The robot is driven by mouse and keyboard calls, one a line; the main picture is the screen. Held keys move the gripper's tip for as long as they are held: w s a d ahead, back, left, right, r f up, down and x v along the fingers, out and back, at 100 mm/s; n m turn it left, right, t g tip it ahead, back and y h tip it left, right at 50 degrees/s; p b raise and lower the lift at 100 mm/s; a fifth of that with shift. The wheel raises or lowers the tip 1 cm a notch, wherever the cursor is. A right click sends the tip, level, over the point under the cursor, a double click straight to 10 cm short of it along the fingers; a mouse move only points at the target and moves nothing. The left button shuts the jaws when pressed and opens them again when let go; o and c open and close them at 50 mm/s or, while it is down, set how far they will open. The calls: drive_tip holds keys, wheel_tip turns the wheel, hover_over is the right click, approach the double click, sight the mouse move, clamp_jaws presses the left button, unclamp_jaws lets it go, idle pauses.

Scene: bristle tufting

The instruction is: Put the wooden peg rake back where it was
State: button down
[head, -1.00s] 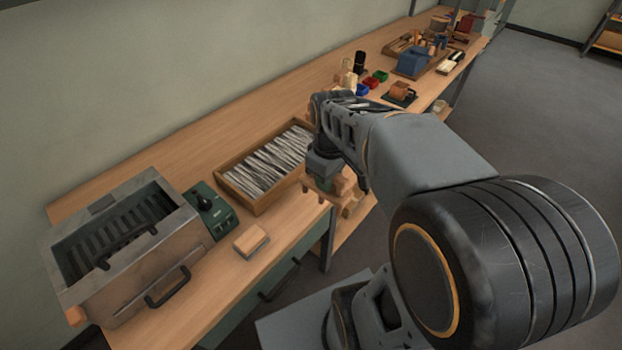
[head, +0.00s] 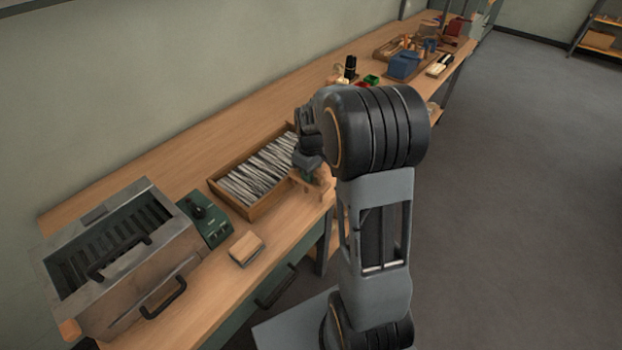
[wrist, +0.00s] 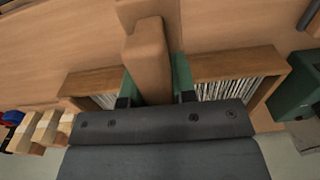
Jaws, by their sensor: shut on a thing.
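The wooden peg rake is pale brown wood (head: 319,187). My gripper (head: 308,174) is shut on it just right of the strip tray, near the bench's front edge. In the wrist view the rake's wooden block (wrist: 147,58) stands between the two green fingers of my gripper (wrist: 157,84). Most of the rake is hidden behind my arm and hand in the head view. I cannot tell whether it touches the bench top.
A wooden tray of grey strips (head: 220,197) lies left of my gripper. Nearer are a green control box (head: 213,232), a wooden block (head: 246,248) and a metal slotted bin (head: 120,270). Small bins and a blue box (head: 404,65) stand farther along. The bench (head: 150,160) is clear along the wall.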

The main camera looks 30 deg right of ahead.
wheel_tip(320, 180, down, 2)
drive_tip(key=shift+s+f, duration=0.1)
drive_tip(key=shift+f, duration=0.05)
drive_tip(key=shift+s+f, duration=0.3)
drive_tip(key=shift+f, duration=0.15)
drive_tip(key=c, duration=1.3)
unclamp_jaws()
drive_tip(key=shift+f, duration=0.1)
drive_tip(key=shift+o, duration=1)
drive_tip(key=shift+w+f, duration=0.1)
drive_tip(key=shift+w, duration=0.25)
drive_tip(key=shift+o, duration=0.9)
drive_tip(key=shift+r, duration=0.2)
